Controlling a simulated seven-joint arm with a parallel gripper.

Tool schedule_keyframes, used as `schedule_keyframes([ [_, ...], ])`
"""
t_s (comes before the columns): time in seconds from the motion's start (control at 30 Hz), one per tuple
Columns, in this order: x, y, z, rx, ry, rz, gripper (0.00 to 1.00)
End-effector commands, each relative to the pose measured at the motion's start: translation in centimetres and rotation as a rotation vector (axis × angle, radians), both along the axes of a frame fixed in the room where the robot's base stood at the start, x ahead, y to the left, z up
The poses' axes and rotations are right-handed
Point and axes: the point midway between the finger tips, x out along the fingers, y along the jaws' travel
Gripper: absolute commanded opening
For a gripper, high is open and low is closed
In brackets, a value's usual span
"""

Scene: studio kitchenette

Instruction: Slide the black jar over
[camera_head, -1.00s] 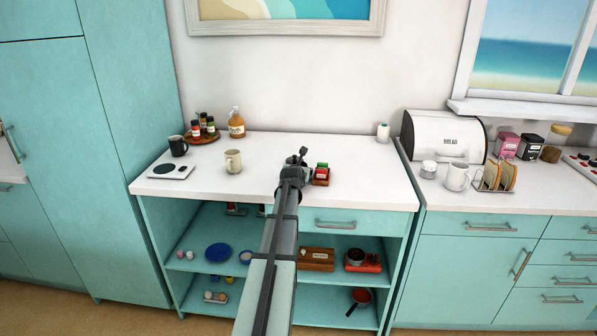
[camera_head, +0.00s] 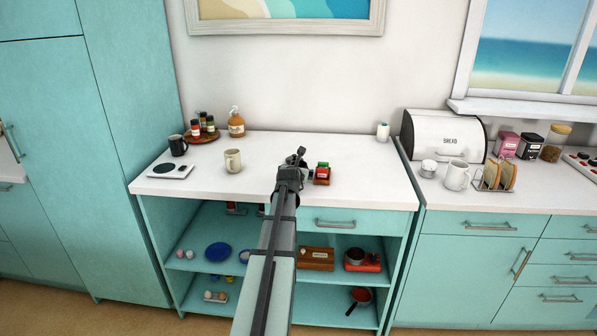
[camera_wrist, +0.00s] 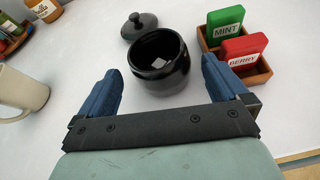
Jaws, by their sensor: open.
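The black jar (camera_wrist: 158,62) stands upright and uncovered on the white counter in the wrist view, with something pale inside. Its black lid (camera_wrist: 138,24) lies on the counter just beyond it. My gripper (camera_wrist: 160,80) is open, with one blue finger to the left of the jar and one to the right. The jar sits between and slightly beyond the fingertips; I cannot tell whether either finger touches it. In the head view my gripper (camera_head: 294,162) is over the middle of the counter, and my arm mostly hides the jar.
A wooden box (camera_wrist: 252,76) with green MINT and red BERRY packets stands close to the right finger. A cream mug (camera_wrist: 22,92) is at the left. A kitchen scale (camera_head: 170,171) and dark mug (camera_head: 177,145) are farther left. Counter (camera_head: 345,165) right of the box is clear.

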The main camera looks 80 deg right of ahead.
Motion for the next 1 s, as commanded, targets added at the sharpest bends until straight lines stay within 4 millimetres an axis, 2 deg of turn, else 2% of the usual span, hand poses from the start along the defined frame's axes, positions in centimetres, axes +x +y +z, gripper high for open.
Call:
schedule_keyframes([
  [0.03,0.0,1.4,0.5,-0.002,0.000,0.001,1.00],
  [0.2,0.2,4.6,1.7,-0.001,0.000,0.000,1.00],
  [0.4,0.3,7.3,2.9,0.000,0.000,0.000,1.00],
  [0.57,0.3,8.0,3.3,0.000,0.000,0.000,1.00],
  [1.0,0.3,7.9,3.3,0.000,0.000,0.000,1.00],
])
